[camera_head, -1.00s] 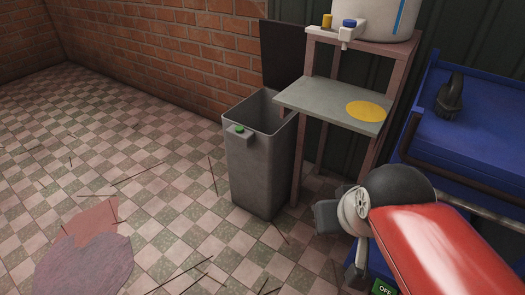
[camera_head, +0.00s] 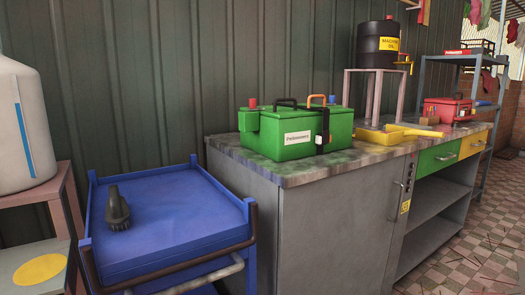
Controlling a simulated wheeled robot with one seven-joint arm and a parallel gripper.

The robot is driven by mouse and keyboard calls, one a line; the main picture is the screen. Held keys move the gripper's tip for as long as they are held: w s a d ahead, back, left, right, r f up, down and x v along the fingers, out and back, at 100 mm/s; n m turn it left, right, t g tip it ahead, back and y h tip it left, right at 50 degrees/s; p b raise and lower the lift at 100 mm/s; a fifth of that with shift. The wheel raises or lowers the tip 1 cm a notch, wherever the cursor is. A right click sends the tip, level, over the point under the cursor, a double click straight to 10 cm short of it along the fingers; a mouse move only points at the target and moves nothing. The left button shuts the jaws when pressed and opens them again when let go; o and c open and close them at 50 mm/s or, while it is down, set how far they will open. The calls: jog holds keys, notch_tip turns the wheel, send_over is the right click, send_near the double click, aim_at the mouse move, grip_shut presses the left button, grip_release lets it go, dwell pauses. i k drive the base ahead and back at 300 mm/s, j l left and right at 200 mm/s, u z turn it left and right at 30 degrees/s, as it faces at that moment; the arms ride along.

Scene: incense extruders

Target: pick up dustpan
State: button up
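A yellow dustpan-like thing (camera_head: 378,136) lies on the worktop at the right of the green box, near the stand under the oil barrel. It looks like a shallow pan with a handle pointing right, but it is small and partly hidden by the box, so I cannot be sure of its full shape. My gripper is not in view now.
A blue cart (camera_head: 165,262) with a black brush (camera_head: 118,208) on it stands at left, beside the grey workbench (camera_head: 300,220). A green box (camera_head: 288,136) stands on the worktop. A black oil barrel (camera_head: 378,44) and red toolbox (camera_head: 447,110) are farther right.

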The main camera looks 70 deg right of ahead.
aim_at(393, 135)
jog(key=z, duration=1.75)
